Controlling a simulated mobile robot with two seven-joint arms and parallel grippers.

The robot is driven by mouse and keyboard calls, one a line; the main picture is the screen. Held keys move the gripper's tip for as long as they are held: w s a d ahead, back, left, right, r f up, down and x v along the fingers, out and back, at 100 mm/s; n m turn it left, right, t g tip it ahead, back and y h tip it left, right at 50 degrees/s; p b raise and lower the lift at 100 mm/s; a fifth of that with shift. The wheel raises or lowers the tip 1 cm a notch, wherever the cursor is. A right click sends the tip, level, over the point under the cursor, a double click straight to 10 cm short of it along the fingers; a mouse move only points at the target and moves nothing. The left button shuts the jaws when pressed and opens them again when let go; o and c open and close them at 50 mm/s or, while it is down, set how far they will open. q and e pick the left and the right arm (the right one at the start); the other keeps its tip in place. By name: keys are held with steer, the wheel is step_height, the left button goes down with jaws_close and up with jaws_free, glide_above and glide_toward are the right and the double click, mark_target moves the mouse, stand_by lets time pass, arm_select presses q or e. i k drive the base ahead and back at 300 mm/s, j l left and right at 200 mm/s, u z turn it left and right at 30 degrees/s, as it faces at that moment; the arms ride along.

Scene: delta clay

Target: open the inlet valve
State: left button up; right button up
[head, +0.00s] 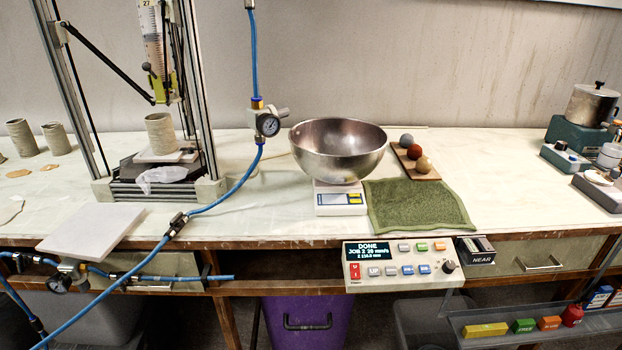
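The hose runs on down left through a dark inline fitting (176,223) at the bench's front edge. A second gauge with a metal valve body (68,276) sits on the blue line below the bench at the lower left. Neither of my grippers is in view.
A clay printer frame (204,100) holds a grey clay cylinder (160,134). A steel bowl (338,150) stands on a scale (340,198), beside a green towel (418,205). A control box (402,265) reading DONE hangs at the front edge. A pale slab (90,232) overhangs the front left.

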mark_target(21, 262)
steer(key=j+u, duration=0.1)
steer(key=u, duration=1.4)
